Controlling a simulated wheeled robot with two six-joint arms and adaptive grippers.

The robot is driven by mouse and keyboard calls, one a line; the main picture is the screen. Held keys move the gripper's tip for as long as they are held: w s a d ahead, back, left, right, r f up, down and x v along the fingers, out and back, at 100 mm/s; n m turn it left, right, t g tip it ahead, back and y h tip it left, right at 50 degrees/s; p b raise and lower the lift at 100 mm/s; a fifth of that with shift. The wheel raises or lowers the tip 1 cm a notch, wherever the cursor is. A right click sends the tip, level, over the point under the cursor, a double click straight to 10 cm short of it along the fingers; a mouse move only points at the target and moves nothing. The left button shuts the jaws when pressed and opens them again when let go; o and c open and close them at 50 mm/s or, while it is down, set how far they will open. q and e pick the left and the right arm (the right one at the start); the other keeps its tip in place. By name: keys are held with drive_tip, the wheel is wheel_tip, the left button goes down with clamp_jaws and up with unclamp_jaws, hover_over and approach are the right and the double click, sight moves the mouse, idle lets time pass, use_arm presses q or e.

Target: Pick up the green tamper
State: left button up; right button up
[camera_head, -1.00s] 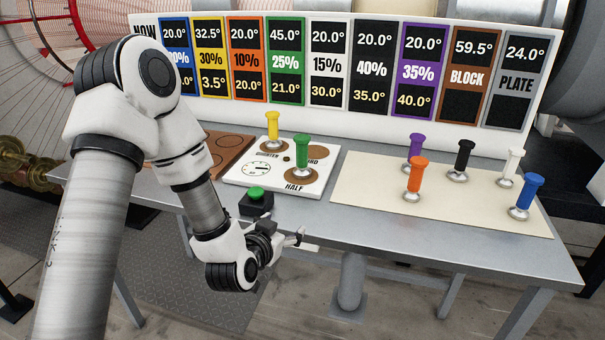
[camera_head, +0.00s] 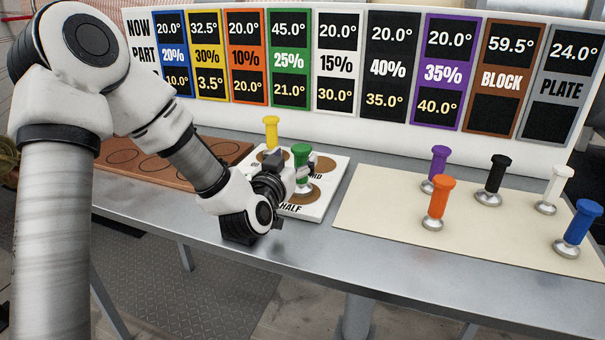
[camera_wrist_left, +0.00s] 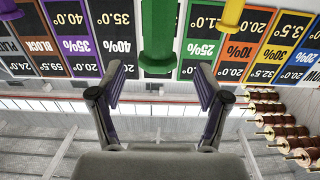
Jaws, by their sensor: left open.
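The green tamper (camera_head: 302,153) stands upright on the white board (camera_head: 322,203), by the circle marked HALF. My left gripper (camera_head: 296,180) is at the board, right by the tamper's handle, and hides part of its lower side. In the left wrist view, which looks upside down, the green tamper (camera_wrist_left: 160,35) is centred just beyond the two spread fingertips of my left gripper (camera_wrist_left: 157,80). Nothing is between the fingers there. My right gripper is not in view.
A yellow tamper (camera_head: 271,132) stands behind the green one. Purple (camera_head: 439,165), orange (camera_head: 437,203), black (camera_head: 495,178), white (camera_head: 555,188) and blue (camera_head: 578,227) tampers stand on a cream mat (camera_head: 380,225). A brown board (camera_head: 205,150) lies left. A sign panel (camera_head: 345,120) runs behind.

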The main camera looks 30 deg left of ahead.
sight(298, 155)
use_arm(q)
drive_tip(key=x, duration=0.4)
drive_tip(key=shift+w+f, duration=0.2)
drive_tip(key=shift+w, duration=0.15)
drive_tip(key=shift+s, duration=0.1)
clamp_jaws()
drive_tip(key=shift+r, duration=0.1)
